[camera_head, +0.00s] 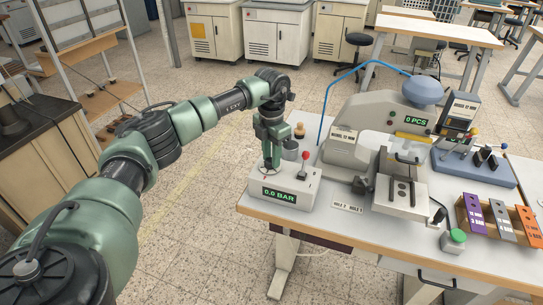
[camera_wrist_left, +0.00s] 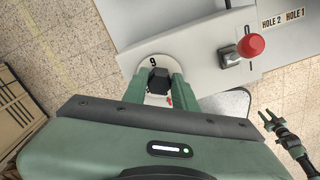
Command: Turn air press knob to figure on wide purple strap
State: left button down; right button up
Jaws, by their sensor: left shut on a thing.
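My left gripper (camera_head: 270,166) points straight down over the light grey air press box (camera_head: 298,190), whose green display reads 0.0 BAR. In the left wrist view, its two green fingers (camera_wrist_left: 159,88) are shut on the black knob (camera_wrist_left: 158,80), one on each side. A pale dial with a figure 9 surrounds the knob; the fingers hide other figures. The wide purple strap (camera_head: 474,213) lies at the right in a wooden holder, with marks too small to read. A green arm with my right gripper (camera_wrist_left: 268,117) shows small in the left wrist view; its opening is unclear.
A red-topped lever (camera_head: 304,158) stands on the box right beside my left gripper. The stamping press (camera_head: 405,140) stands right of it, with a green button (camera_head: 457,237) in front. Grey (camera_head: 502,217) and orange (camera_head: 528,221) straps lie beside the purple one.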

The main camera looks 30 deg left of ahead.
pick_arm(q)
jog(key=c, duration=1.1)
grip_release()
jog(key=shift+r, duration=0.1)
notch_tip(320, 180, up, 8)
jog(key=shift+f+b, duration=0.1)
jog(key=shift+b, duration=0.7)
